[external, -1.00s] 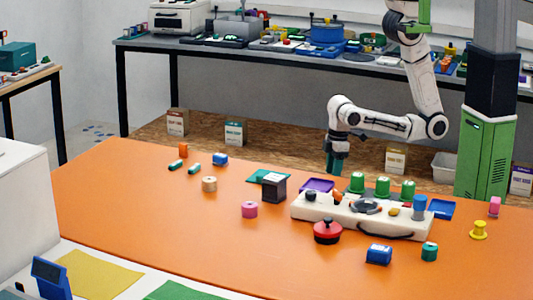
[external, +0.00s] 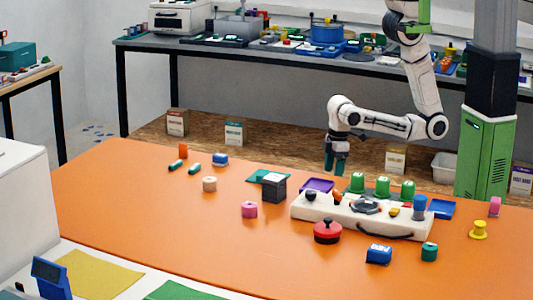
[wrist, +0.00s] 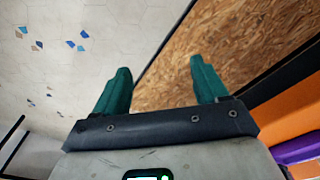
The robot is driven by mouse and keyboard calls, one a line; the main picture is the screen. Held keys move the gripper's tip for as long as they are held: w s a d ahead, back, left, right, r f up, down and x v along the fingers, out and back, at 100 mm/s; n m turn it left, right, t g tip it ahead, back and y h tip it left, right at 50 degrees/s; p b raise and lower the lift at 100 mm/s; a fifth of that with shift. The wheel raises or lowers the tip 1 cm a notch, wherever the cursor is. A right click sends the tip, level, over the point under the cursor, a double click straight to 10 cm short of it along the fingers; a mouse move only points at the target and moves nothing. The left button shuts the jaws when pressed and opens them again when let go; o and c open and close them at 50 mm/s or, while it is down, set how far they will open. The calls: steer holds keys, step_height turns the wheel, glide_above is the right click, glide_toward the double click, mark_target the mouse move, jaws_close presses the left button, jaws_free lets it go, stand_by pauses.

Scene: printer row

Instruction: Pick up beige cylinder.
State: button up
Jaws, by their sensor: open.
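The beige cylinder (external: 209,184) stands on the orange table (external: 130,215), left of centre in the external view. My gripper (external: 336,170) points down near the table's far edge, behind the purple tray, well to the right of the cylinder and apart from it. In the wrist view, its two green fingers (wrist: 158,80) are spread with nothing between them. The cylinder is not in the wrist view.
A pink cylinder (external: 250,209) and a dark box (external: 274,188) stand to the right of the beige cylinder. A blue piece (external: 220,159) and an orange piece (external: 183,150) lie behind it. A white board (external: 365,214) with green cylinders fills the right middle. The table's left front is clear.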

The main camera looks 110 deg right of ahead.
steer(key=shift+w, duration=0.1)
steer(key=w+r+n+t, duration=0.1)
steer(key=w+r+n, duration=0.1)
steer(key=w, duration=0.5)
steer(key=w+r+n+t+y, duration=0.1)
steer(key=w+r+n, duration=0.2)
steer(key=w+r, duration=0.2)
steer(key=w+r+n+t+y+b, duration=0.1)
steer(key=w+r, duration=0.3)
steer(key=w, duration=0.7)
steer(key=shift+w+r+n+t, duration=0.2)
steer(key=shift+n+t, duration=0.2)
steer(key=shift+n, duration=0.3)
steer(key=w+a+r+n+g+y+b, duration=0.1)
steer(key=w+a+r+n+b, duration=0.15)
steer(key=w+a, duration=0.4)
steer(key=w+a+r+n+g+y+b, duration=0.1)
steer(key=w+a+n+b, duration=0.1)
steer(key=w+a+n, duration=0.45)
step_height(320, 180, up, 3)
steer(key=g+h+b, duration=0.3)
steer(key=h, duration=0.1)
glide_above(209, 179)
steer(key=shift+m, duration=0.3)
step_height(209, 179, down, 10)
steer(key=shift+s+f+b, duration=0.1)
steer(key=shift+f+b, duration=0.15)
steer(key=shift+b, duration=0.1)
steer(key=shift+c, duration=0.2)
